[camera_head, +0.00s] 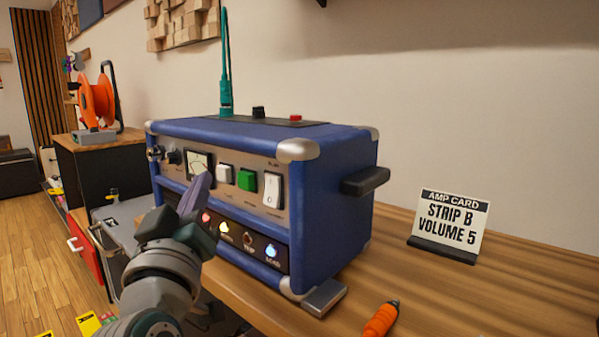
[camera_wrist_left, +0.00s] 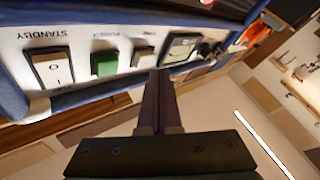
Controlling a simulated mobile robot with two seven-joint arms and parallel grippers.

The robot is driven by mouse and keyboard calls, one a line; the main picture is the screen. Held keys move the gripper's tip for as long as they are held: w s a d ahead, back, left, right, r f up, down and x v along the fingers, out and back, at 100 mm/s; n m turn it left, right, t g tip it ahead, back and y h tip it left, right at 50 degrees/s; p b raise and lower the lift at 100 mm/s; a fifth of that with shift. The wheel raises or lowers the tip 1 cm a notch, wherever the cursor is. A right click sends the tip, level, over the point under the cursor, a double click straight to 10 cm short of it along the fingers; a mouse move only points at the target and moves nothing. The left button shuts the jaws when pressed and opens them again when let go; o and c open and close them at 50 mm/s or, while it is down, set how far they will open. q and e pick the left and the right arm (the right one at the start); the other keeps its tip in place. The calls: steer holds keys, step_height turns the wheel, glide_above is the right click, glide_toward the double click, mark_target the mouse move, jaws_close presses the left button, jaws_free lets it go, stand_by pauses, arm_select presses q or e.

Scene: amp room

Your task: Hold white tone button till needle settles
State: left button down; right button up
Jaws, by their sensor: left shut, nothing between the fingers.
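The blue amp (camera_head: 330,190) stands on the wooden bench. Its front panel carries a needle meter (camera_head: 199,163), the white tone button (camera_head: 224,173), a green power button (camera_head: 247,180) and a white standby switch (camera_head: 272,190). My left gripper (camera_head: 203,184) is shut and empty, its fingers pointing at the panel just below the meter and left of the tone button. In the left wrist view the fingertips (camera_wrist_left: 160,74) end beside the tone button (camera_wrist_left: 143,55) and the meter (camera_wrist_left: 181,48). I cannot tell whether they touch the panel. The needle is too small to read.
An amp card (camera_head: 447,224) stands on the bench at the right. An orange-handled tool (camera_head: 381,319) lies near the front. A teal antenna-like rod (camera_head: 226,70), a black knob and a red button are on the amp's top. An orange cable reel (camera_head: 97,100) is at the left.

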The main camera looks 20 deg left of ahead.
arm_select(q)
steer(key=shift+w, duration=0.1)
steer(key=shift+w+d, duration=0.15)
steer(key=shift+w, duration=0.15)
steer(key=shift+w+d+b, duration=0.2)
steer(key=shift+w+b, duration=0.2)
steer(key=shift+w, duration=0.05)
stand_by(0.9)
steer(key=shift+s, duration=0.1)
stand_by(3.2)
steer(key=shift+s+a+p, duration=0.35)
steer(key=shift+s+p, duration=0.3)
steer(key=shift+s, duration=0.1)
